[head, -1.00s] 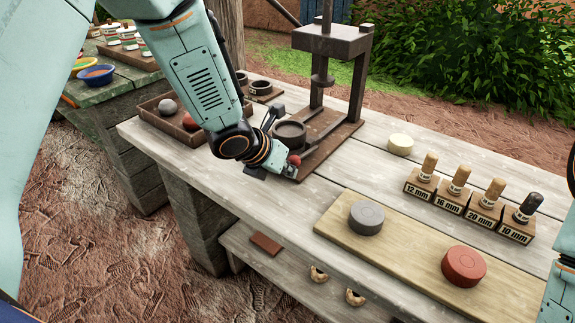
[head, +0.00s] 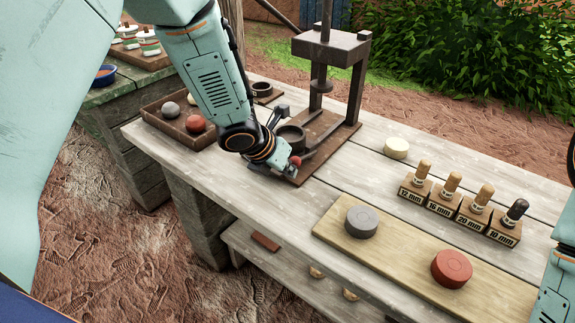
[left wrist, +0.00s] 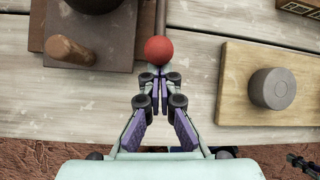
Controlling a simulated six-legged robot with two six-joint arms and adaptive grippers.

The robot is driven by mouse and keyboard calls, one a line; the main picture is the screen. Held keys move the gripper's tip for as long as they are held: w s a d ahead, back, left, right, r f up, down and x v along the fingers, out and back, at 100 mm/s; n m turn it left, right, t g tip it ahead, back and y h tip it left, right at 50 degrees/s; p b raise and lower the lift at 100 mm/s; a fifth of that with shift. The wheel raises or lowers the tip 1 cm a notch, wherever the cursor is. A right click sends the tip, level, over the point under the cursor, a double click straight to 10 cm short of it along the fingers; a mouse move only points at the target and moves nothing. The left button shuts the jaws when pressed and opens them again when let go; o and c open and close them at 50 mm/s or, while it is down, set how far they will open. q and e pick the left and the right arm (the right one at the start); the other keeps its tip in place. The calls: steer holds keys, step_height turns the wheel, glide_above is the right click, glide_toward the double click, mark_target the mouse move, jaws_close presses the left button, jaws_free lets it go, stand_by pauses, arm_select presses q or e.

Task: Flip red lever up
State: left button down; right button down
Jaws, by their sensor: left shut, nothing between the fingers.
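The red lever knob (head: 295,160) sits at the front end of a dark lever bar (head: 318,150) on the press (head: 330,48). The bar lies low along the press's base plate. In the left wrist view the red knob (left wrist: 158,50) is just past my fingertips, with the bar running away behind it. My left gripper (head: 284,170) is shut and empty, right at the near side of the knob. In the left wrist view its fingertips (left wrist: 159,77) are together just below the knob; whether they touch it I cannot tell. My right gripper is out of view; part of my right arm shows at the right edge.
A tray of clay balls (head: 180,122) is at left. A board (head: 405,250) with grey and red discs lies at front right, and labelled handled tools (head: 465,205) stand behind it. The bench between is clear.

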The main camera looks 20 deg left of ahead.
arm_select(q)
steer(key=shift+w+d+r+p, duration=0.1)
steer(key=shift+w+r+p, duration=0.15)
steer(key=shift+r+p, duration=0.55)
steer(key=shift+w+d+r+p, duration=0.1)
steer(key=shift+w+r+p, duration=0.2)
steer(key=shift+r+p, duration=0.25)
steer(key=shift+w+d+r+p, duration=0.1)
steer(key=shift+w+r+p, duration=0.25)
steer(key=shift+r, duration=0.3)
